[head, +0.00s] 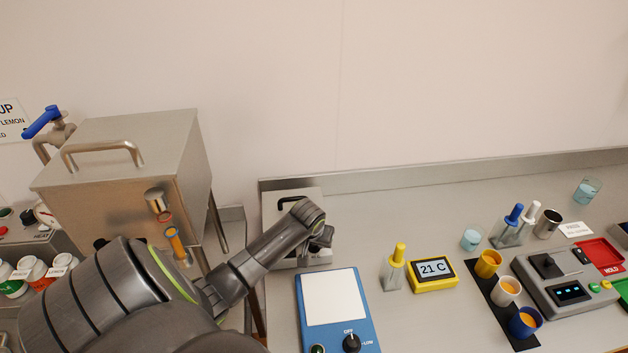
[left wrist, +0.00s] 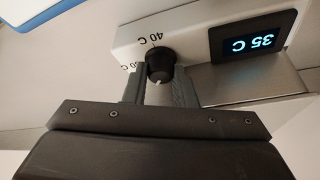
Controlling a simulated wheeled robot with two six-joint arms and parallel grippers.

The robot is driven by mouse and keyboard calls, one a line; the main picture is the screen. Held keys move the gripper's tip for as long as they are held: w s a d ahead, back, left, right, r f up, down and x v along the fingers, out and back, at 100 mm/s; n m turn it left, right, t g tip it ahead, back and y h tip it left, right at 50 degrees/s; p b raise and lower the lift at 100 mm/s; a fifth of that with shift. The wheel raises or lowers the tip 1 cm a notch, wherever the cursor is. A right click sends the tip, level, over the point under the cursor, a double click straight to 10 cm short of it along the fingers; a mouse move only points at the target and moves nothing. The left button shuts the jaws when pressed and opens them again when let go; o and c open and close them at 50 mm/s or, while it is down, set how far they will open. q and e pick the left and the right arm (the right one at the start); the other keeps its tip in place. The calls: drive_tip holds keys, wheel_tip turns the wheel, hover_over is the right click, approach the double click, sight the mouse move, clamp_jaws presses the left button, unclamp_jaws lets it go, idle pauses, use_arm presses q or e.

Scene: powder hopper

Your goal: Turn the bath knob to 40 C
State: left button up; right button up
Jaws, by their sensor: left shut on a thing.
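The bath (head: 270,207) is a low steel box with a black lid handle at the back of the counter. Its front panel (left wrist: 200,35) shows upside down in the left wrist view. The black round bath knob (left wrist: 160,66) sits on that panel, with a "40 C" label beside it and another label partly hidden. A small light mark shows on the knob's lower edge in the picture. The bath display (left wrist: 256,45) reads 35 C. My left gripper (left wrist: 160,82) is shut on the knob, one finger on each side; it also shows in the head view (head: 322,240). My right gripper is out of view.
A blue plate with a white top (head: 333,297) stands in front of the bath. A yellow-capped bottle (head: 394,270) and a yellow 21 C meter (head: 433,273) stand to the right. A large steel hopper (head: 120,180) stands on the left.

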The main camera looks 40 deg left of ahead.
use_arm(q)
drive_tip(key=o, duration=1)
drive_tip(key=shift+w, duration=0.1)
